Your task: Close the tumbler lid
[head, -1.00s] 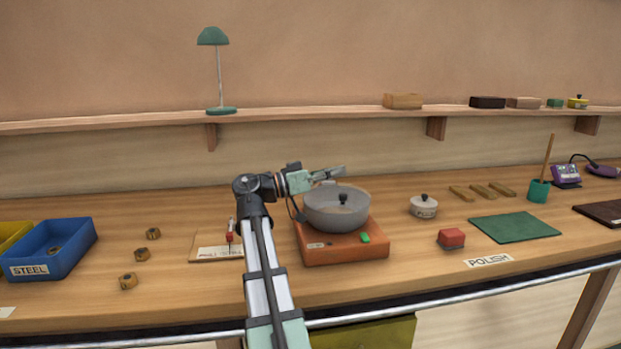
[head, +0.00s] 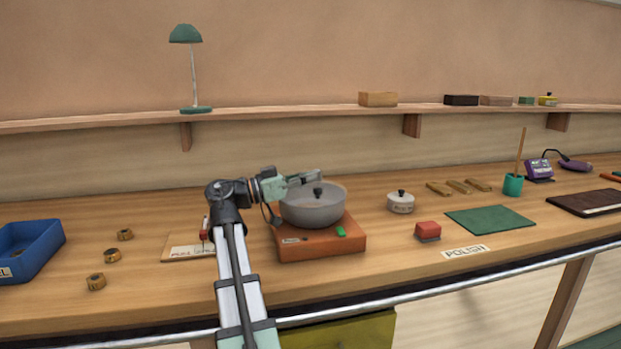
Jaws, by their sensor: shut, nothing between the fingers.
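The tumbler is a round grey drum (head: 312,214) on an orange base (head: 320,243) with a green button (head: 340,232), in the middle of the bench. Its lid (head: 330,191) has a black knob (head: 318,191) and appears to lie across the top of the drum. I cannot tell whether it is fully seated. My gripper (head: 314,176) is shut and empty, pointing right, at the upper rear rim of the drum. I cannot tell whether it touches the lid. My forearm comes in from the left of the drum.
A small white lidded pot (head: 401,204), a red block (head: 428,230) and a green mat (head: 490,219) lie to the right. A board (head: 190,248) with a red-tipped tool, brass rings (head: 112,256) and a blue bin (head: 38,256) are left. A shelf (head: 290,108) runs behind.

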